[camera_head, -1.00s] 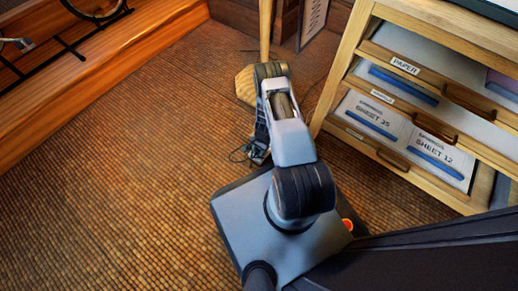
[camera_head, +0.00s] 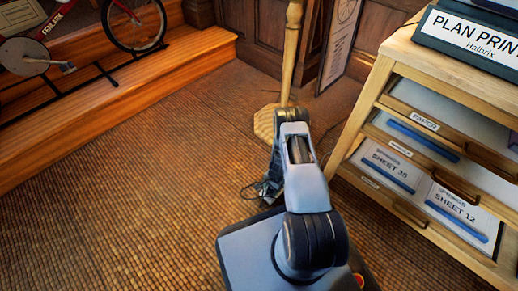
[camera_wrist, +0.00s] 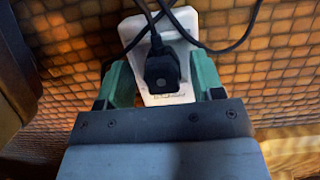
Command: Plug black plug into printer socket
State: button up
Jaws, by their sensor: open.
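In the wrist view, the black plug (camera_wrist: 162,72) sits on or in a white socket block (camera_wrist: 158,36); how deep it is seated, I cannot tell. Its black cord runs upward. My gripper (camera_wrist: 162,85) is open, with green fingers on both sides of the white block and plug; I see no clear grip. In the head view, my arm hides the gripper, and dark cable (camera_head: 262,190) lies on the floor beside it. A dark plan printer (camera_head: 468,42), partly cut off, stands on the cabinet at right. Its socket is not visible.
The wooden drawer cabinet (camera_head: 365,118) with paper sheets stands at right. A pole stand (camera_head: 290,50) rises behind my arm. A red bicycle (camera_head: 135,22) stands on wooden steps (camera_head: 140,75) at left. The tiled floor (camera_head: 130,190) at left is clear.

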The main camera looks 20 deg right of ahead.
jog(key=p+v, duration=0.2)
jog(key=v, duration=0.1)
jog(key=a+p+v, duration=0.1)
jog(key=p+v, duration=0.1)
jog(key=v, duration=0.1)
jog(key=shift+s+r, duration=0.15)
jog(key=shift+r, duration=0.3)
jog(key=w+a+r+n+p, duration=0.1)
jog(key=w+r+n, duration=0.1)
jog(key=r, duration=0.6)
jog(key=w+a+r+n+h+p, duration=0.1)
jog(key=w+a+r+n, duration=0.1)
jog(key=r, duration=0.6)
jog(key=w+a+r+n+h+p, duration=0.1)
jog(key=w+a+r+n, duration=0.1)
jog(key=r, duration=0.7)
jog(key=shift+w+n+p, duration=0.3)
jog(key=shift+w+n, duration=0.45)
jog(key=shift+n, duration=0.25)
jog(key=shift+a+r, duration=0.1)
jog(key=shift+r, duration=0.05)
